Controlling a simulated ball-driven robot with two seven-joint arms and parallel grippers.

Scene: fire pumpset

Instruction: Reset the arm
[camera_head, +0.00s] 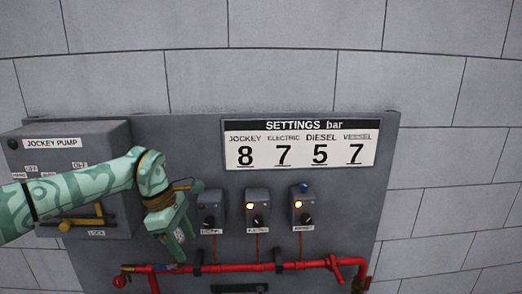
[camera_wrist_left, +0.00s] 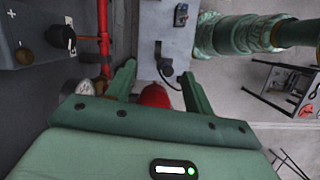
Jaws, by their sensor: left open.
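My left arm comes in from the left in the head view, in front of the grey panel (camera_head: 330,215). My left gripper (camera_head: 178,240) hangs fingers down, left of the small switch boxes and close above the red pipe in the picture. In the left wrist view my left gripper (camera_wrist_left: 157,85) shows two green fingers standing apart with nothing held between them. A red rounded part (camera_wrist_left: 153,95) shows beyond the gap, not gripped. My right gripper is in neither view.
The jockey pump box (camera_head: 65,142) with a yellow handle (camera_head: 88,221) is partly behind my arm. A settings sign (camera_head: 300,146) reads 8, 7, 5, 7. The red pipe (camera_head: 235,267) runs below the switch boxes (camera_head: 257,210). A gauge (camera_wrist_left: 85,88) shows by the left finger.

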